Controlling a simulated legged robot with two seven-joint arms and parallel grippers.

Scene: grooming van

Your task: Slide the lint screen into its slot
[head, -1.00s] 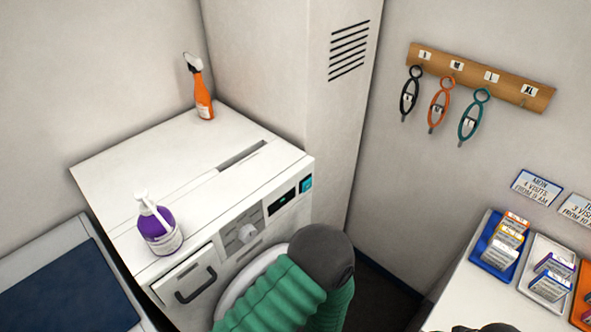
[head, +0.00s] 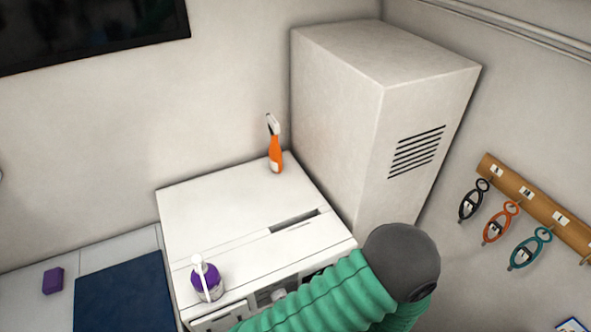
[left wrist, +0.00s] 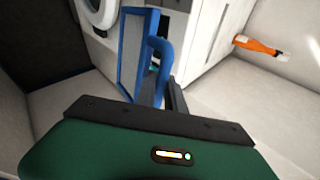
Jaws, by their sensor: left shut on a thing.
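The lint screen (left wrist: 131,62) is a blue frame with a greyish panel and a curved blue handle, seen in the left wrist view. My left gripper (left wrist: 168,88) is shut on its handle, and the screen stands out beyond the fingers. The slot (head: 294,221) is a dark narrow opening in the top of the white dryer (head: 225,215), right of the middle, in the head view. The screen is apart from the slot as far as I can see. A green-sleeved arm of mine covers the dryer's front in the head view; no gripper shows there. My right gripper is out of view.
A purple bottle (head: 207,284) stands at the dryer top's front left, an orange spray bottle (head: 275,153) at its back. A tall vented cabinet (head: 385,110) rises right of the dryer. Clippers hang on a wooden rack (head: 535,205). The dryer top is otherwise clear.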

